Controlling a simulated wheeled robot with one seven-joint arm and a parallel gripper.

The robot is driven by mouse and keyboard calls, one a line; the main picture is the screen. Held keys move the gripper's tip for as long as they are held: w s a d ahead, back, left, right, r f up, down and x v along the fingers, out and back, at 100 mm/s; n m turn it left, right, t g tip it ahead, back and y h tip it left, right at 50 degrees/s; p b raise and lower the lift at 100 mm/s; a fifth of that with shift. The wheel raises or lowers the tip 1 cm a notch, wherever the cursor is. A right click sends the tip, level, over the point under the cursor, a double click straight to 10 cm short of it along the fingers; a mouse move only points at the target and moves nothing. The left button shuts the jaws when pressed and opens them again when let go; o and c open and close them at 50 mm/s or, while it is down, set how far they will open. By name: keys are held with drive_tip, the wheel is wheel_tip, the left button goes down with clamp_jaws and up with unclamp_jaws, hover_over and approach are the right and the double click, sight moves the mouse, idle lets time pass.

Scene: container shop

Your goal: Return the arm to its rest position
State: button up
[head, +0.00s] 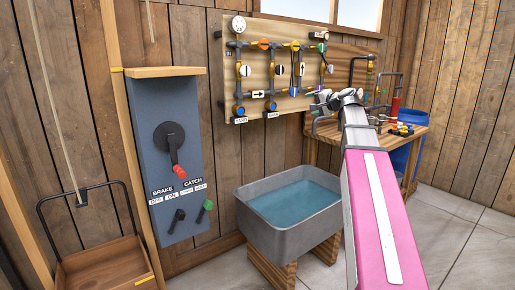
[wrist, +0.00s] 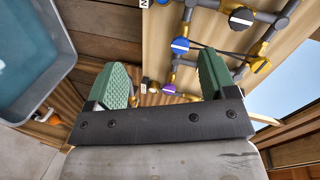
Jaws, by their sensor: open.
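My arm (head: 378,205) reaches out from the lower right in the head view, with its pink link nearest the camera. At its far end my gripper is small and partly hidden by the wrist in that view. In the wrist view my gripper (wrist: 160,88) shows two green ribbed fingers spread wide apart. Nothing is between the fingers. Behind them is the board of pipes and valves (wrist: 180,45), which also hangs on the wall in the head view (head: 268,70). I cannot see any contact between the fingers and the board.
A grey basin of water (head: 290,240) stands below the board, left of my arm. A workbench (head: 413,141) with tools and a blue barrel (head: 402,160) are behind at right. A brake panel (head: 150,120) and a wooden tray (head: 103,268) are at left. Floor at right is clear.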

drive_tip(key=s+a+f+n+g+h, duration=0.1)
drive_tip(key=s+a+f+g, duration=0.15)
drive_tip(key=f, duration=0.85)
drive_tip(key=s+a+f+n+g+h, duration=0.15)
drive_tip(key=s+f, duration=0.25)
drive_tip(key=f, duration=0.7)
drive_tip(key=s+a+f+n+g+h, duration=0.1)
drive_tip(key=s+f+g+h, duration=0.15)
drive_tip(key=f, duration=0.85)
drive_tip(key=s+f+n+g+h, duration=0.4)
drive_tip(key=s+f+g, duration=0.2)
drive_tip(key=s+f, duration=1.2)
wheel_tip(320, 180, down, 3)
drive_tip(key=shift+s+d+f, duration=0.15)
drive_tip(key=shift+s, duration=0.25)
drive_tip(key=shift+w, duration=0.1)
